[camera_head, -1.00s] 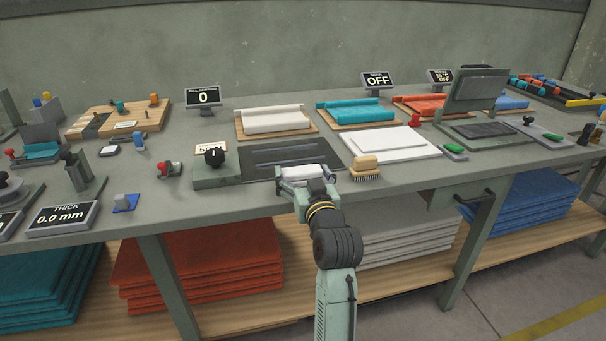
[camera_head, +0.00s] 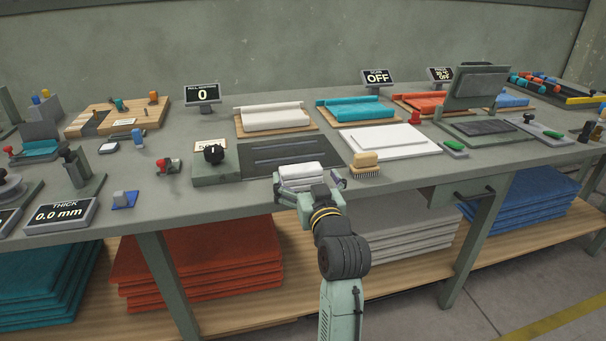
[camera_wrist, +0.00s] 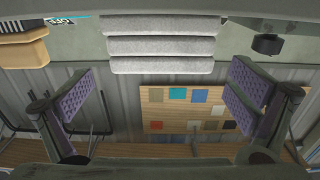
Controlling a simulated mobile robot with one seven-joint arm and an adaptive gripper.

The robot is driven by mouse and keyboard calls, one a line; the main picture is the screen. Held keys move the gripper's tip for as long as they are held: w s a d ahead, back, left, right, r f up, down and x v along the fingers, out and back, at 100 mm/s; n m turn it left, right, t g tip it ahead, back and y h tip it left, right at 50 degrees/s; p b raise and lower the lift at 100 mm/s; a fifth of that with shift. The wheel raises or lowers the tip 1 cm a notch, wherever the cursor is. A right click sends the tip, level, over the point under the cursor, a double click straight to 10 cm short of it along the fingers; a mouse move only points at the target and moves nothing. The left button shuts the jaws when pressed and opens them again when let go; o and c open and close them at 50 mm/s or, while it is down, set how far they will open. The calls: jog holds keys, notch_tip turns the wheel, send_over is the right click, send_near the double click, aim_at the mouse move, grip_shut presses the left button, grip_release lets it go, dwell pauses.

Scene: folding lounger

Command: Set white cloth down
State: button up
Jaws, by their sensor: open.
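The white cloth (camera_head: 300,171) is a small folded bundle at the bench's front edge, just in front of the dark ribbed plate (camera_head: 262,160). In the wrist view the cloth (camera_wrist: 160,45) shows as several pale ribbed layers at the top centre. My gripper (camera_head: 309,184) is open at the cloth, with one finger on each side in the head view. In the wrist view my gripper (camera_wrist: 162,88) has its purple pads spread wide, with clear gaps to the cloth and nothing between them. The cloth's underside is hidden, so its contact with the bench cannot be told.
A wooden brush (camera_head: 366,162) stands close to the right of the cloth. A black knob box (camera_head: 214,168) is to the left. A white slab (camera_head: 390,143) and the white roll on its board (camera_head: 273,118) lie farther back. Folded cloth stacks fill the lower shelf.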

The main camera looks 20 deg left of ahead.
jog(key=p+v, duration=0.1)
jog(key=v, duration=0.8)
